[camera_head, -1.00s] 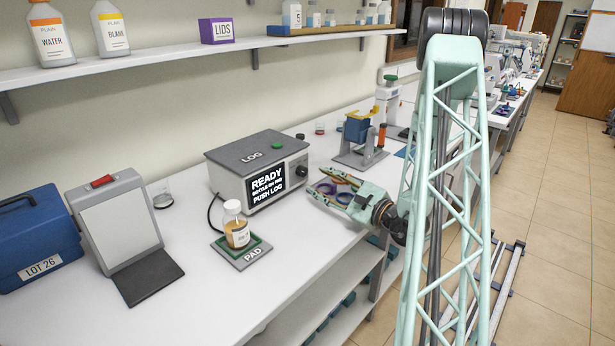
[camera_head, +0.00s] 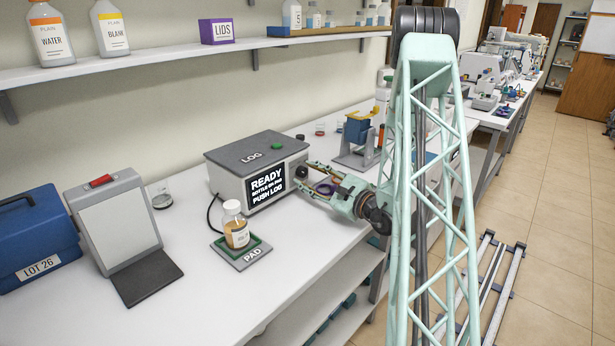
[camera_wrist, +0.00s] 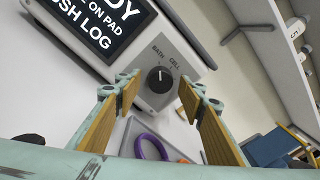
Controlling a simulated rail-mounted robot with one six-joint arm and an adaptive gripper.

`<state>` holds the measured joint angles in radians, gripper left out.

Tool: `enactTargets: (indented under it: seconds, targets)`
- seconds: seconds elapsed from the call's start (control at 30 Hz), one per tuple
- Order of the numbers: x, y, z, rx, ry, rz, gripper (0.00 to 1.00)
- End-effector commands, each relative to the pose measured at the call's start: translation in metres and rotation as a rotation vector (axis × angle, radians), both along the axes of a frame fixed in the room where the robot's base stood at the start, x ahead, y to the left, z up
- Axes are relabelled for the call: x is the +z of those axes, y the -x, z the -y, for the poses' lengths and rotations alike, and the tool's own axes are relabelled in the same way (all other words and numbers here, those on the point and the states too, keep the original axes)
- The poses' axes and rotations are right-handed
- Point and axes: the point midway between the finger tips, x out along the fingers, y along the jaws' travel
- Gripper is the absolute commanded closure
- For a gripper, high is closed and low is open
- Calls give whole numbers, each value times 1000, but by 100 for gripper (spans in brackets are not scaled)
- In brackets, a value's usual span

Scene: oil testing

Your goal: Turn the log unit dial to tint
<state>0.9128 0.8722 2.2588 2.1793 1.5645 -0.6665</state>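The log unit (camera_head: 258,170) is a grey box with a black screen reading "READY, BOTTLE ON PAD, PUSH LOG". Its dial (camera_wrist: 160,79) is a round black knob with a white mark on the front panel. "BATH" and "CELL" are printed beside the dial; no "tint" label is readable. The mark points roughly up in the wrist view, towards the side of "BATH". My gripper (camera_wrist: 160,90) is open, its two tan-padded fingers on either side of the dial in that view. In the head view my gripper (camera_head: 303,175) is close to the panel's right end. I cannot tell whether it touches the dial.
A green button (camera_head: 276,146) is on top of the log unit. A bottle of amber liquid (camera_head: 236,230) stands on the pad (camera_head: 243,256) in front. A purple ring (camera_wrist: 150,147) lies below the gripper. A blue-and-grey stand (camera_head: 358,140) is behind the arm.

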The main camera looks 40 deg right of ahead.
Motion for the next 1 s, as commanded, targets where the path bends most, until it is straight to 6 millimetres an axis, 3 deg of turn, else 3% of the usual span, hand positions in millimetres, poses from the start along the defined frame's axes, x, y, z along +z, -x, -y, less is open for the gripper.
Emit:
enactTargets:
  seconds: [0.13, 0.4, 1.0]
  targets:
    - [0, 0, 0, 0, 0, 0, 64]
    - [0, 0, 0, 0, 0, 0, 88]
    - [1, 0, -1, 1, -118, -14, 88]
